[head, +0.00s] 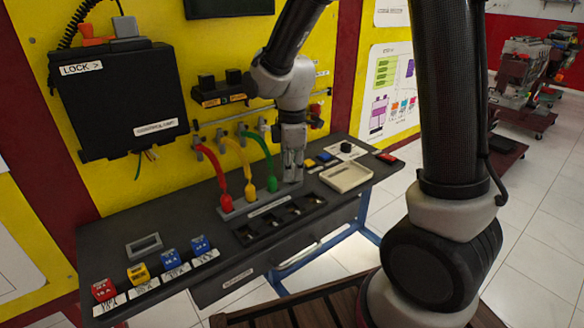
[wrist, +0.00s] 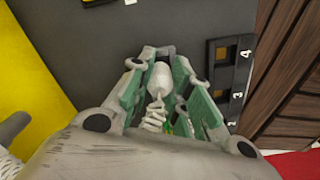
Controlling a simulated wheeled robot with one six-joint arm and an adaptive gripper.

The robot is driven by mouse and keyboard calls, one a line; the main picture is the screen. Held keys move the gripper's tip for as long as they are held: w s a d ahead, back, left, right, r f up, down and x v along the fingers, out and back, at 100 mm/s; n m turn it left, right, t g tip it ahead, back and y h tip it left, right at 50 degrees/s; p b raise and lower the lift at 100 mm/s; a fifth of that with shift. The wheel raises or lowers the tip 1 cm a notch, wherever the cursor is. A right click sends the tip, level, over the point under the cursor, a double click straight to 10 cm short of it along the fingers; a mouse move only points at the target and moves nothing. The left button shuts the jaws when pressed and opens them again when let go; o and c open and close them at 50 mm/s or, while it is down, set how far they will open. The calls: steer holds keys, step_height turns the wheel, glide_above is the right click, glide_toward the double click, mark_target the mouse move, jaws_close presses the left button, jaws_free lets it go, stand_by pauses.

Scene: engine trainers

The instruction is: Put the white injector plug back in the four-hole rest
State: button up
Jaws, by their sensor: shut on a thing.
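My gripper (head: 292,172) points down at the right end of the grey rest (head: 237,212) on the dark bench. In the wrist view my gripper (wrist: 158,68) is shut on the white injector plug (wrist: 160,82), with its white coiled lead below it. The red plug (head: 225,199), yellow plug (head: 250,191) and green plug (head: 272,183) stand in a row along the rest, left of my gripper. The fourth place is hidden by my fingers. I cannot tell whether the white plug's tip touches the rest.
A black slotted tray (head: 267,229) lies just in front of the rest. A beige tray (head: 345,186) and a black knob (head: 346,147) are to the right. Coloured leads hang from the wall rail behind. Fuse blocks (head: 103,290) stand at the bench's left end.

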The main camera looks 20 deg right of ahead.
steer(key=shift+f, duration=0.55)
steer(key=o, duration=0.6)
steer(key=shift+r, duration=2.8)
steer(key=shift+r, duration=1.05)
steer(key=o, duration=0.6)
